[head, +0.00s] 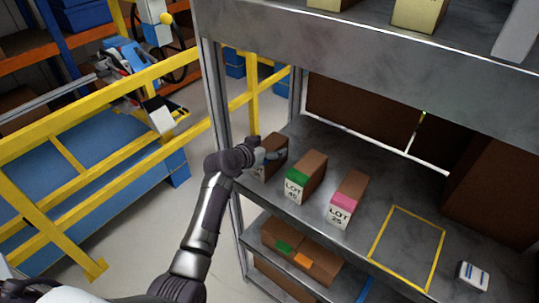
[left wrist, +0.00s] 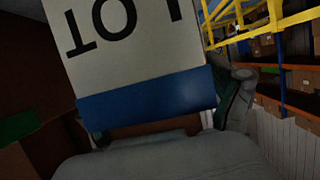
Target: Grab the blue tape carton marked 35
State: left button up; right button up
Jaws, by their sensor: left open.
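The carton with blue tape (left wrist: 150,103) fills the upper left wrist view, with a white "LOT" label beside the blue band. Its number is not readable. In the head view a brown carton (head: 278,142) stands leftmost on the shelf, its front mostly hidden by my left gripper (head: 266,157). My left gripper is open, with its fingers on either side of the blue-taped carton in the left wrist view. I cannot tell whether they touch it. My right gripper is not in view.
A green-taped carton (head: 305,178) marked LOT 45 and a pink-taped carton (head: 347,198) marked LOT 25 stand to the right. A yellow outlined square (head: 407,247) on the shelf is empty. A small striped box (head: 473,275) lies further right. A shelf post (head: 222,125) stands left.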

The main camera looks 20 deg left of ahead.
pick_arm(q)
jog(key=c, duration=1.6)
jog(key=shift+r, duration=0.15)
